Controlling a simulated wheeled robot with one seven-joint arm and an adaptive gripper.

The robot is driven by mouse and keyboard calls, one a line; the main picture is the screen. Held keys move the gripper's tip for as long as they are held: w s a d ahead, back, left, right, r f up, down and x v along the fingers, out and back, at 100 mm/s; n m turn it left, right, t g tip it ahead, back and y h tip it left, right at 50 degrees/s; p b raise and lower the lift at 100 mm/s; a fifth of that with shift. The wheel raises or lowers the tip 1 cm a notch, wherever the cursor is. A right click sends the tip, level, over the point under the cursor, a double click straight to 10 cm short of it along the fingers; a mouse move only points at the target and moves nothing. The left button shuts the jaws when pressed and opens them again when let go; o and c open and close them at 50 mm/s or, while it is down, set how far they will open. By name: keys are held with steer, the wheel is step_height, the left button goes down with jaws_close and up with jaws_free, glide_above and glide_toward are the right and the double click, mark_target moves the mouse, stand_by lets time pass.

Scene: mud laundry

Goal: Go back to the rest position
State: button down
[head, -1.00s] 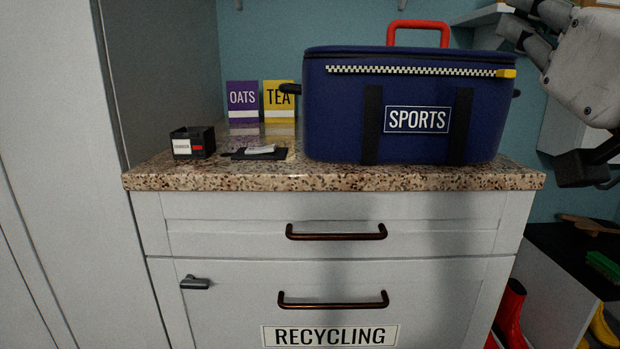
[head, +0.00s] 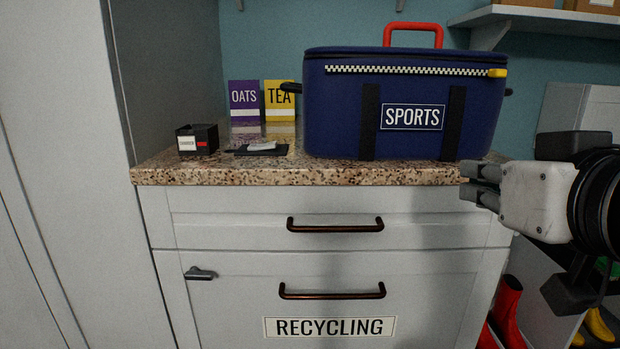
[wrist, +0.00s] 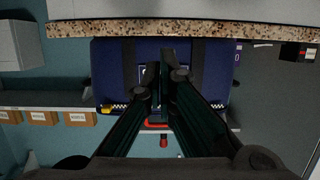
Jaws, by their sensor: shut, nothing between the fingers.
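My gripper (head: 468,181) is at the right in the head view, in front of the counter's right end and below the blue SPORTS bag. Its fingers point left and are together, with nothing held. In the wrist view the two dark fingers (wrist: 164,72) meet in front of the blue bag (wrist: 205,75), which shows upside down. The bag (head: 340,115) stands closed on the speckled counter (head: 270,175), with its red handle (head: 413,28) up. My gripper looks apart from the bag and the counter.
A small black box (head: 197,140) and a dark flat item (head: 258,149) lie on the counter's left, before the OATS (head: 244,97) and TEA (head: 279,97) packs. The drawer (head: 335,224) and RECYCLING front (head: 330,326) are shut. Red boots (head: 506,310) stand lower right.

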steer(key=s+f+g, duration=0.6)
steer(key=f+g, duration=0.1)
steer(key=f, duration=0.5)
steer(key=s+f+g, duration=0.3)
steer(key=s+g, duration=0.1)
steer(key=s, duration=0.3)
steer(key=s+f+g, duration=0.4)
steer(key=s, duration=0.3)
step_height(320, 180, up, 39)
steer(key=t+p, duration=0.4)
steer(key=p, duration=3.2)
steer(key=shift+w+d+f+p, duration=0.15)
steer(key=shift+w+d+p, duration=0.1)
steer(key=shift+d+p, duration=0.1)
